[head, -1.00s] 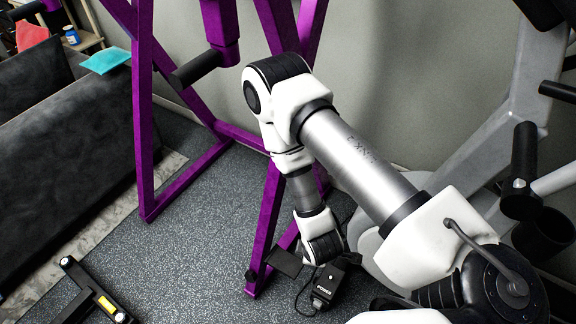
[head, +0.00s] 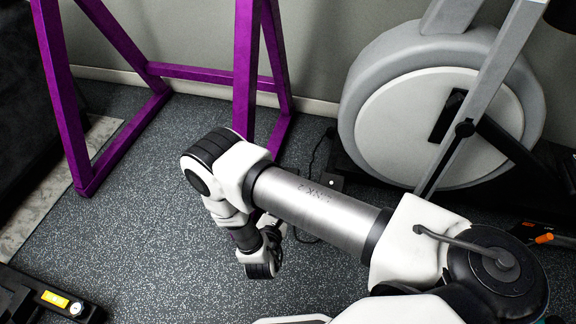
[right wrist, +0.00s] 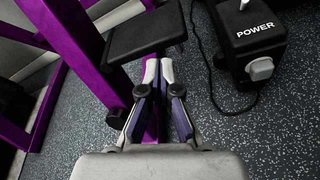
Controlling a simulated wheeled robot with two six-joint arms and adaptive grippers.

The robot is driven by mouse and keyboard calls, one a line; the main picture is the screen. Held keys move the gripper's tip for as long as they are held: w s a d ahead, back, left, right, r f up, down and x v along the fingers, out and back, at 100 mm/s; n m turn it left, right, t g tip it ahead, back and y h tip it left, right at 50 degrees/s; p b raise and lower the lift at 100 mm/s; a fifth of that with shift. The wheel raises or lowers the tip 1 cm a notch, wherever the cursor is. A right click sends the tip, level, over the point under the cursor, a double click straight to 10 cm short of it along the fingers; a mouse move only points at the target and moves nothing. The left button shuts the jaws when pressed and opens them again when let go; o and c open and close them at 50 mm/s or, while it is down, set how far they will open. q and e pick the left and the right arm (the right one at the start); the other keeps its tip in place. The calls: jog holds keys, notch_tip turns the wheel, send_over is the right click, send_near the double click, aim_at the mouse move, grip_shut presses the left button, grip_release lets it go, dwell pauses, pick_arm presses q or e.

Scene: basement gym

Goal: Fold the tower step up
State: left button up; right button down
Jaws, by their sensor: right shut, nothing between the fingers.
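The purple tower (head: 245,75) stands at the back left on splayed legs. Its step, a flat black plate (right wrist: 145,32), shows in the right wrist view, sticking out beside a purple leg (right wrist: 65,35). In the head view my arm hides the step. My right gripper (right wrist: 158,66) is shut and empty. Its fingertips are just below the plate's near edge in the picture; I cannot tell whether they touch it. A purple bar passes behind the fingers. My left gripper is not in view.
A black box marked POWER (right wrist: 255,42) with a cable on the floor stands right of the step. A grey rowing machine with a round housing (head: 435,125) fills the right. A black bar with a yellow label (head: 55,300) lies front left. The speckled floor (head: 150,215) is clear left of my arm.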

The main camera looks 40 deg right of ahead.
pick_arm(q)
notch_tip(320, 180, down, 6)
jog(key=b, duration=0.3)
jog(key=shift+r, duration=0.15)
pick_arm(e)
notch_tip(320, 180, down, 8)
jog(key=s+a, duration=0.1)
jog(key=s, duration=0.1)
jog(key=shift+a, duration=0.25)
jog(key=shift+r, duration=0.15)
jog(key=shift+w, duration=0.1)
jog(key=f+b+x, duration=0.1)
jog(key=b+x, duration=0.5)
jog(key=x, duration=0.4)
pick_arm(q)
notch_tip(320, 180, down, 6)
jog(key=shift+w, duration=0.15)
pick_arm(e)
jog(key=r, duration=0.3)
jog(key=s+r, duration=0.1)
jog(key=shift+d+r, duration=0.2)
jog(key=shift+d, duration=0.2)
